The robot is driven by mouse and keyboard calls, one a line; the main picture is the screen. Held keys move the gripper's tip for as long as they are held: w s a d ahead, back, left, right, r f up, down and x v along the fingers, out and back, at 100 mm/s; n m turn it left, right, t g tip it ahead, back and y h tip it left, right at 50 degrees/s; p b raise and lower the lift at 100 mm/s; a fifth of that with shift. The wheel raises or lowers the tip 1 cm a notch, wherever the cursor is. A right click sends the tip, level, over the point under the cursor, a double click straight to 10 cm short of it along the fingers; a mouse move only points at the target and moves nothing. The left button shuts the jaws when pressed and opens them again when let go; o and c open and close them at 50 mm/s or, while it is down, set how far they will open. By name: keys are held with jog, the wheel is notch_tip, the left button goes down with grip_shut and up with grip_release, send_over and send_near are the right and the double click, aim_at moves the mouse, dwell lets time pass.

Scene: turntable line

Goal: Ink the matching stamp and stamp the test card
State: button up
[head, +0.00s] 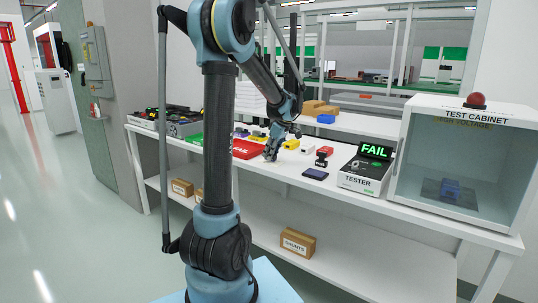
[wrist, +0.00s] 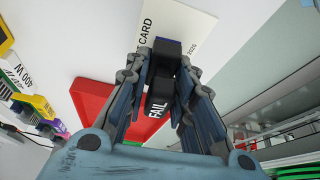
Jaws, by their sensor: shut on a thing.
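My gripper (wrist: 160,90) is shut on a black stamp (wrist: 157,106) with a white FAIL label, in the wrist view. The far end of the stamp overlaps the edge of the cream test card (wrist: 190,20); I cannot tell whether they touch. In the head view my gripper (head: 271,155) is low over the table beside the red tray (head: 247,149), and the held stamp is hard to make out. A dark blue pad (head: 315,174) lies on the table to the right. The tester (head: 366,168) shows FAIL on a green screen.
The red tray is also in the wrist view (wrist: 92,100). A red-and-black item (head: 323,153) stands behind the blue pad. The test cabinet (head: 465,115) with a red lamp stands at the right end of the white table. Yellow and purple labelled items (wrist: 40,105) are at left in the wrist view.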

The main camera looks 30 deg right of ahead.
jog(key=shift+f, duration=0.45)
dwell(1.1)
jog(key=shift+r, duration=0.15)
jog(key=shift+r, duration=3.35)
